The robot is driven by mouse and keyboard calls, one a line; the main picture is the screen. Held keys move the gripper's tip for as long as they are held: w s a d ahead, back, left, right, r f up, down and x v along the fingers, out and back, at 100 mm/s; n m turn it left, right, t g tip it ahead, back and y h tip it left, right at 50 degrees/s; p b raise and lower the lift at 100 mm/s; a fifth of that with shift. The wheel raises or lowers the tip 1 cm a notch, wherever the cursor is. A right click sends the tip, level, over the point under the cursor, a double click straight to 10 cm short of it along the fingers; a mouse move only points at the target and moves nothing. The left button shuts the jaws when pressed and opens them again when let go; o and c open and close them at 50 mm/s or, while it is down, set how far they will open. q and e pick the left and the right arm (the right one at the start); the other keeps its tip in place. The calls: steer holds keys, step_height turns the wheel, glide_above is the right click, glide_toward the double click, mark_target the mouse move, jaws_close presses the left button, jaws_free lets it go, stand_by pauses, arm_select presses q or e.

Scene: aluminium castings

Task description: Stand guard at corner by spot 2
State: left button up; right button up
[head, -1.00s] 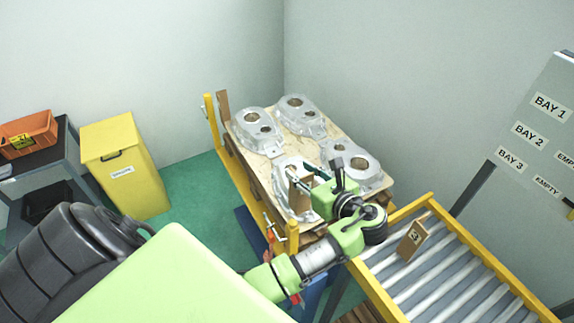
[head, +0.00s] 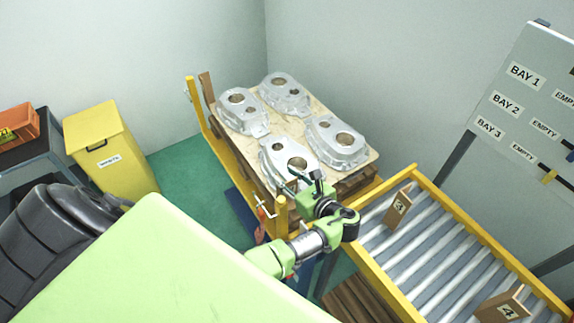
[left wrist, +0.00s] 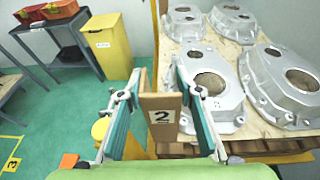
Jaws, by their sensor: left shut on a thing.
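My left gripper (left wrist: 163,118) is shut on a brown wooden corner guard (left wrist: 160,98) with a "2" label, upright between the teal finger pads. In the head view my left gripper (head: 305,180) is at the near side of the pallet, beside the nearest casting; the guard is hidden there. The wooden pallet (head: 262,100) carries several silver castings (head: 322,142). Another brown guard (head: 207,86) stands upright at its far left corner, by a yellow post. Whether the held guard touches the pallet cannot be told. My right gripper is not in view.
Guards labelled 3 (head: 398,207) and 4 (head: 503,306) stand on the roller conveyor (head: 440,250) at right. A yellow bin (head: 108,150) and a dark table (head: 48,150) stand at left. A yellow rail (head: 225,150) runs along the pallet's left side. Green floor is clear between bin and rail.

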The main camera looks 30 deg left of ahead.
arm_select(q)
steer(key=shift+f, duration=0.2)
steer(key=o, duration=1)
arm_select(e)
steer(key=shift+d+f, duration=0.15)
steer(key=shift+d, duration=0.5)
arm_select(q)
steer(key=shift+o, duration=0.2)
steer(key=shift+r, duration=0.1)
steer(key=shift+r, duration=0.2)
steer(key=b+v, duration=0.3)
steer(key=v, duration=0.9)
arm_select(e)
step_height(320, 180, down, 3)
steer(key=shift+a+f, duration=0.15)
